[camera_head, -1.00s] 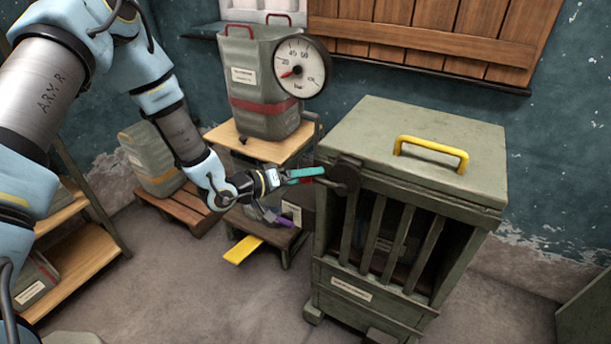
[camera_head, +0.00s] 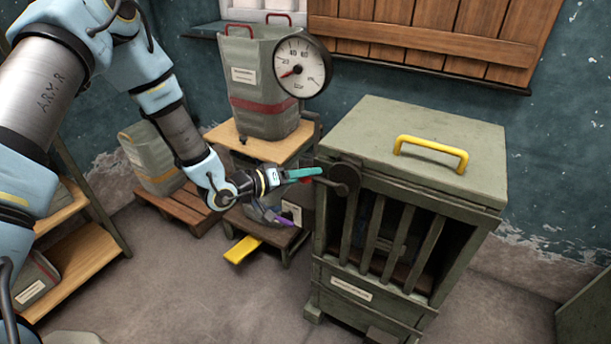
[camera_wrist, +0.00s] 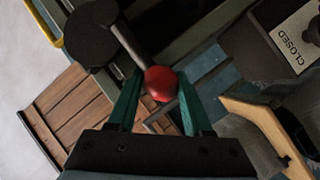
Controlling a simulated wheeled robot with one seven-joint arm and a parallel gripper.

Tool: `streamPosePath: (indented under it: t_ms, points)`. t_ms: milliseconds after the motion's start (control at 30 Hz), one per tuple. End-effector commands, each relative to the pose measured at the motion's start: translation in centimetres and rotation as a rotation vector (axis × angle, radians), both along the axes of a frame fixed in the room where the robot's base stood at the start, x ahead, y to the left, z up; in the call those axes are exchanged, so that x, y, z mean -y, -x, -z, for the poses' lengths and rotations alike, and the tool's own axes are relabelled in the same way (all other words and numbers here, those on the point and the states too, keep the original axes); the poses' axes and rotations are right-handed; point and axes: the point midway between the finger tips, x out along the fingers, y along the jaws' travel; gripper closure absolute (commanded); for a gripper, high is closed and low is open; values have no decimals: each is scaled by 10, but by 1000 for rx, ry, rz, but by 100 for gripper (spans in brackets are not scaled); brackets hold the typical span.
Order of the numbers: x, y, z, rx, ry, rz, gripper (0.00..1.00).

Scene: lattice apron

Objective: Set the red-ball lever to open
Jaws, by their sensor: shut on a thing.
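The red-ball lever has a red ball (camera_wrist: 160,83) at the end of a dark rod. The rod runs up-left in the wrist view to a round dark pivot disc (camera_wrist: 92,35). In the head view the disc (camera_head: 345,174) sits at the upper left front corner of a green slatted cabinet (camera_head: 440,135). My gripper (camera_wrist: 158,88) has teal fingers on both sides of the ball and is shut on it. In the head view the fingers mostly cover the ball. A plate reading "CLOSED" (camera_wrist: 297,38) shows at the upper right of the wrist view.
A grey canister (camera_head: 262,85) with a round gauge (camera_head: 301,67) stands on a wooden-topped stand (camera_head: 228,140) behind my gripper. A yellow handle (camera_head: 432,150) rises from the cabinet top. A pallet (camera_head: 184,195) lies to the left. The floor in front is clear.

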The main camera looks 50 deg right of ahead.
Motion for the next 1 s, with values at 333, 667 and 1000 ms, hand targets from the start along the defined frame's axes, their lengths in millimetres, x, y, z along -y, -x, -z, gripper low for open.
streamPosePath:
  t_ms: [333,667,1000]
  points:
    - [-2,0,9,-23,-2,2,100]
    - [-2,3,35,-212,46,0,100]
    - [1,15,67,-521,125,3,100]
